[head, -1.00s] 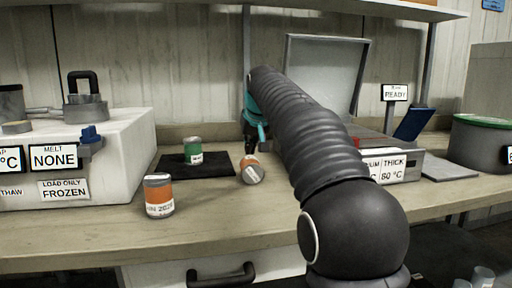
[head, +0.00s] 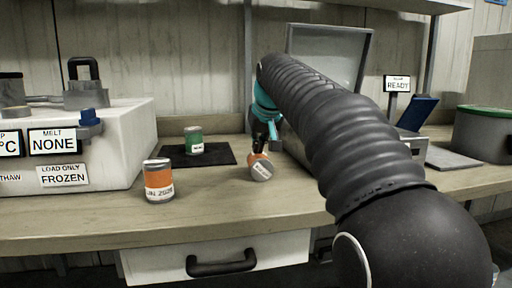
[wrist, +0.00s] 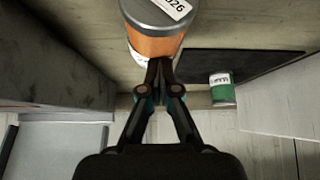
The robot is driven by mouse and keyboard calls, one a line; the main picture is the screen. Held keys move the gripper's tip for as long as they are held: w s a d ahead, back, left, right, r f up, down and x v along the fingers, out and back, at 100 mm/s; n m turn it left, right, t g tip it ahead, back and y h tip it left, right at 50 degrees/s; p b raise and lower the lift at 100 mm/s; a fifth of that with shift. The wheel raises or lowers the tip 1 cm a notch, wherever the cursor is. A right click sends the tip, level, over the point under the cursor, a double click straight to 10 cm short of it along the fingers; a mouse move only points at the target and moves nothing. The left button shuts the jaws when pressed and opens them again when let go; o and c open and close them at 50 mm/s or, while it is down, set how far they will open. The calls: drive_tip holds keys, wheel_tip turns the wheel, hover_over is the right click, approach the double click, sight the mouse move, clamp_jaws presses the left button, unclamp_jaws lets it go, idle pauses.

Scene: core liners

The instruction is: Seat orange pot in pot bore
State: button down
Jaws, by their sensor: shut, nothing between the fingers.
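One orange pot (head: 261,167), with a grey lid and white label, leans tilted on the bench right of the black mat. It also shows close up at the top of the wrist view (wrist: 152,42). My gripper (head: 266,148) is just above and behind it, fingers shut with nothing between them. In the wrist view the fingertips (wrist: 158,64) overlap the pot's side; I cannot tell whether they touch. A second orange pot (head: 158,180) stands upright nearer the front left. I cannot make out the pot bore in either view.
A green pot (head: 194,141) stands on the black mat (head: 221,154). A white box (head: 108,165) labelled MELT NONE stands at left. An open-lidded unit (head: 327,50) is partly hidden behind my arm. The bench front centre is clear.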

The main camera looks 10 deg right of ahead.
drive_tip(key=s+b, duration=0.1)
drive_tip(key=s, duration=0.5)
drive_tip(key=s+b, duration=0.1)
drive_tip(key=s, duration=0.5)
drive_tip(key=s+d+b, duration=0.1)
drive_tip(key=s, duration=0.6)
drive_tip(key=shift+d+f+b, duration=0.1)
drive_tip(key=shift+f+b, duration=0.25)
drive_tip(key=shift+f, duration=0.05)
drive_tip(key=shift+r+p, duration=0.85)
drive_tip(key=shift+f, duration=0.1)
